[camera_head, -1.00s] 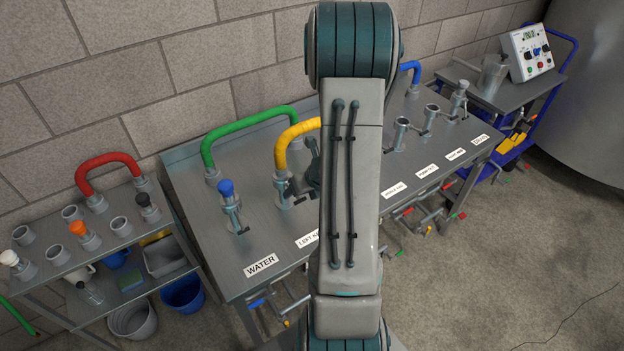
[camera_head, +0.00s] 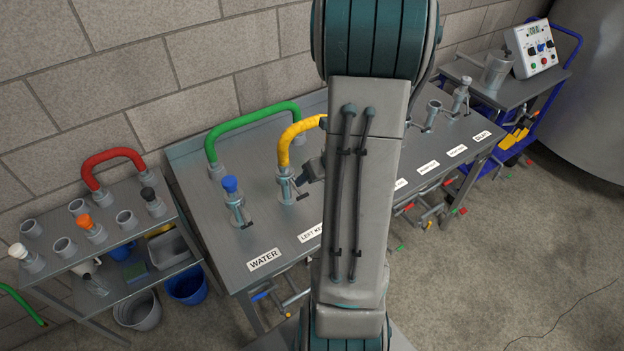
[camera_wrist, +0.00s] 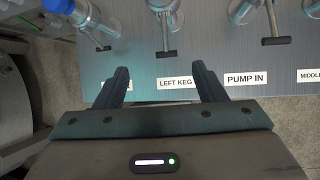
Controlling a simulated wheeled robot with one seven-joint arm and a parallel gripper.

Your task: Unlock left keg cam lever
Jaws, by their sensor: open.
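The left keg port (camera_head: 286,187) is a grey pipe stub on the steel table, with the yellow hose (camera_head: 284,148) on it. Its cam lever (camera_head: 301,197) sticks out to the right with a dark handle. In the wrist view the left keg lever (camera_wrist: 166,52) points toward me, its dark crossbar just above the LEFT KEG label (camera_wrist: 175,83). My gripper (camera_wrist: 162,78) is open and empty, its fingers on either side of that label. The lever's crossbar lies beyond the fingertips, roughly in line with the gap. In the head view my arm hides most of the gripper.
The water port with blue cap (camera_head: 231,194) stands left of the left keg port; the pump-in lever (camera_wrist: 276,40) is to its right. The green hose (camera_head: 250,124) arches behind. A shelf (camera_head: 112,240) stands left and a blue cart (camera_head: 533,110) right.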

